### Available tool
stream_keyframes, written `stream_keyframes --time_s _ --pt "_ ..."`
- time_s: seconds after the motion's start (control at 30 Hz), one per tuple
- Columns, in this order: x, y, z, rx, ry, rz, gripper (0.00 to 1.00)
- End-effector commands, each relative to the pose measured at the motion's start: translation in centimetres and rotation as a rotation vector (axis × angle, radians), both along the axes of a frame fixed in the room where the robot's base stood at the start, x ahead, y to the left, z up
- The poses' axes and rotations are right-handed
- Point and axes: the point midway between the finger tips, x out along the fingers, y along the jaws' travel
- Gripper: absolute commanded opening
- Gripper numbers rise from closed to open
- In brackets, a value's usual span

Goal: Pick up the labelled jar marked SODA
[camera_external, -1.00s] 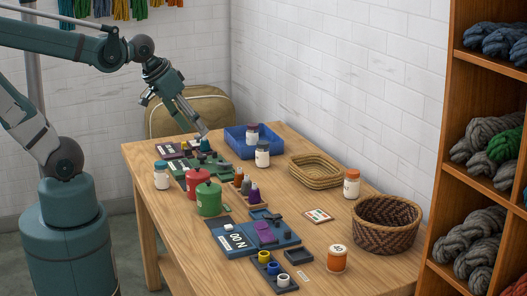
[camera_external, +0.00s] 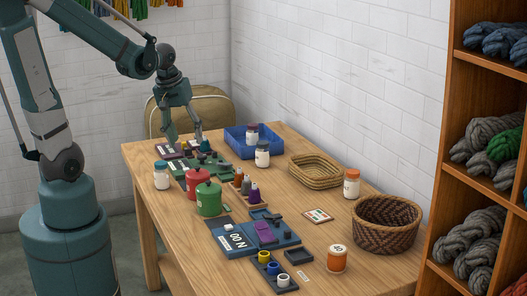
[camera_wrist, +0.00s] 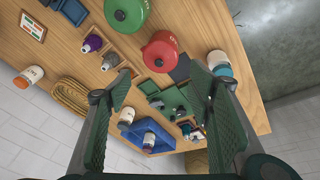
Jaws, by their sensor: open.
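Several jars stand on the table, and I cannot read SODA on any of them. A white jar with a blue lid (camera_external: 161,176) stands near the left edge; a similar one shows in the wrist view (camera_wrist: 219,64). A pale jar with a dark lid (camera_external: 262,155) stands before the blue bin, and another jar (camera_external: 252,137) is inside it. My gripper (camera_external: 186,138) is open, pointing down, empty, above the table's far left end.
The blue bin (camera_external: 238,149) stands at the back. Red (camera_external: 197,182) and green (camera_external: 209,199) lidded pots stand mid-table among boards and small parts. A shallow basket (camera_external: 316,181) and a round woven basket (camera_external: 387,241) are at the right. Some table is bare at front left.

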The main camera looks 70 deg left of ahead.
Motion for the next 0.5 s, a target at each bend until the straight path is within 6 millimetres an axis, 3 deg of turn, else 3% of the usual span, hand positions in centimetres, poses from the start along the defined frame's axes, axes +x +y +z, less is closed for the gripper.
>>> stream_keyframes --time_s 0.5 --pt "-2.5 8.3 -6.3 -0.106 0.111 0.377 0.52"
